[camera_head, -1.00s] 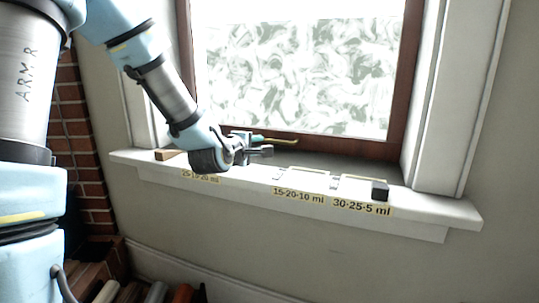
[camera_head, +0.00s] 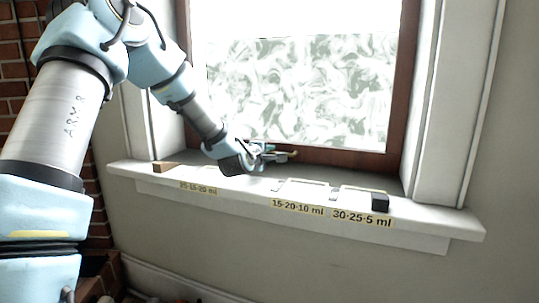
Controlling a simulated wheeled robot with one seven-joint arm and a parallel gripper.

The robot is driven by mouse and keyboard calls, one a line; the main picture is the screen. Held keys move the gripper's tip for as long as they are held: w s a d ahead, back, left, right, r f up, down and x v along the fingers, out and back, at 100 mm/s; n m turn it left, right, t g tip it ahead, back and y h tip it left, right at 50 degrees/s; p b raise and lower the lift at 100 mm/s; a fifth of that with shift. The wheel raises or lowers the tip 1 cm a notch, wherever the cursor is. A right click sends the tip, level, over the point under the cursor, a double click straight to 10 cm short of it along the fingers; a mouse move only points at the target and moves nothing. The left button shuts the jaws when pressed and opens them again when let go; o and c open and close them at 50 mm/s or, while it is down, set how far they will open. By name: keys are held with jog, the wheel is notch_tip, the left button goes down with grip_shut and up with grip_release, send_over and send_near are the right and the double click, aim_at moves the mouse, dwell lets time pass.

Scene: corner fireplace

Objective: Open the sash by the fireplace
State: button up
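The sash (camera_head: 310,90) is a window pane with a swirled, frosted lower part in a dark brown wooden frame. Its bottom rail (camera_head: 345,158) runs just above the sill, and I see no clear gap under it. My gripper (camera_head: 280,155) is low in front of the bottom rail, close above the sill. A thin yellowish piece (camera_head: 293,152) shows at the gripper's far side against the rail; I cannot tell whether it is a handle or a loose thing. The fingers are small and partly hidden by the wrist, so I cannot tell whether they are open or touching anything.
The white sill (camera_head: 445,222) carries a small wooden block (camera_head: 165,167) at left, flat pale pieces (camera_head: 305,188) and a black block (camera_head: 380,201) at right. Yellow labels (camera_head: 298,206) are on its front. Brick (camera_head: 14,95) is at far left. The right sill end is clear.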

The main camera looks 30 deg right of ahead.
grip_shut()
dwell(1.4)
